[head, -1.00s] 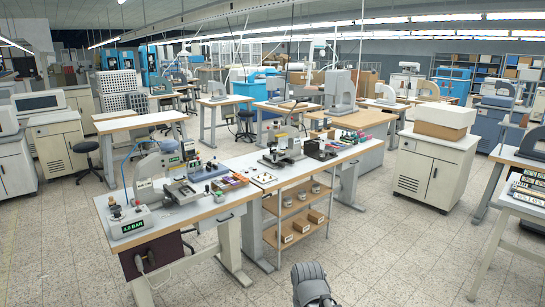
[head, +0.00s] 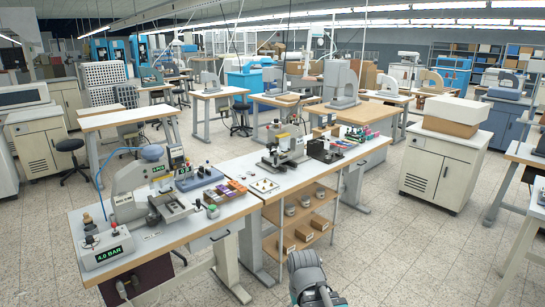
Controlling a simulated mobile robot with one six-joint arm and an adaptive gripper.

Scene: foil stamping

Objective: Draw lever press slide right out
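A small grey press (head: 285,150) stands on the middle white-topped bench, with a low dark base at its front. It looks like the lever press, but its slide is too small to make out. A larger white press (head: 130,190) with a blue hose stands on the near left bench; a grey slide-like part (head: 176,207) sits at its front. Part of my grey arm shows at the bottom edge, on the floor side of the benches and apart from both presses. My gripper's fingers do not show.
A control box reading 4.0 BAR (head: 103,247) sits at the near left bench corner. Small coloured boxes (head: 224,191) and a white plate (head: 264,186) lie between the presses. A wooden shelf rack (head: 302,215) stands below the middle bench. Floor right of it (head: 400,250) is clear.

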